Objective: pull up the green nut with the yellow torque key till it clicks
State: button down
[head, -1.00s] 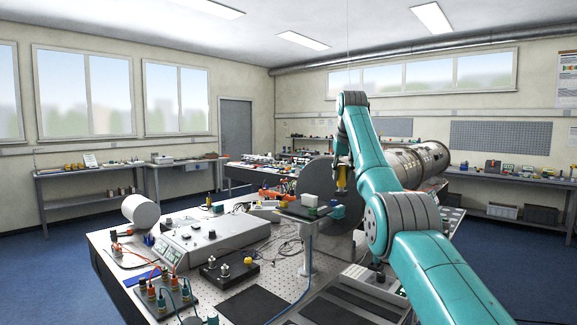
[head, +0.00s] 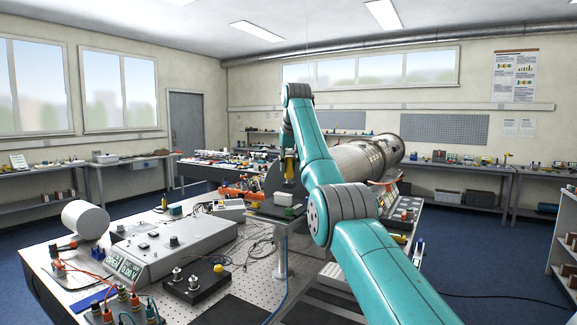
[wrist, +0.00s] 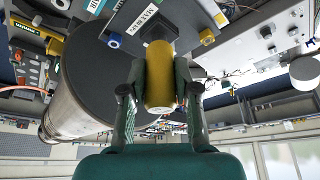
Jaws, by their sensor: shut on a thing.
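My gripper (wrist: 160,92) is shut on the yellow torque key (wrist: 160,75), whose rounded yellow handle lies between the two fingers in the wrist view. A dark square part (wrist: 160,50) shows at the key's far end. In the head view the yellow key (head: 289,166) hangs roughly upright in my gripper (head: 288,156), above a small raised stand (head: 268,209) holding a green-and-white block (head: 284,197). I cannot make out the green nut for certain, nor whether the key touches it.
A large grey pipe with a dark disc end (wrist: 95,85) lies close by. The table (head: 250,262) holds a grey control box (head: 190,238), a black box with terminals (head: 195,284) and loose cables (head: 262,250). A blue ring (wrist: 115,40) and a yellow block (wrist: 207,37) lie near the key.

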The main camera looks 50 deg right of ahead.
aim_at(290, 182)
jog(key=shift+s+a, duration=0.1)
jog(key=shift+s, duration=0.05)
jog(key=shift+f, duration=2.75)
jog(key=shift+f, duration=1.25)
jog(key=c, duration=1.7)
grip_release()
grip_shut()
jog(key=shift+m, duration=0.4)
jog(key=shift+m, duration=0.3)
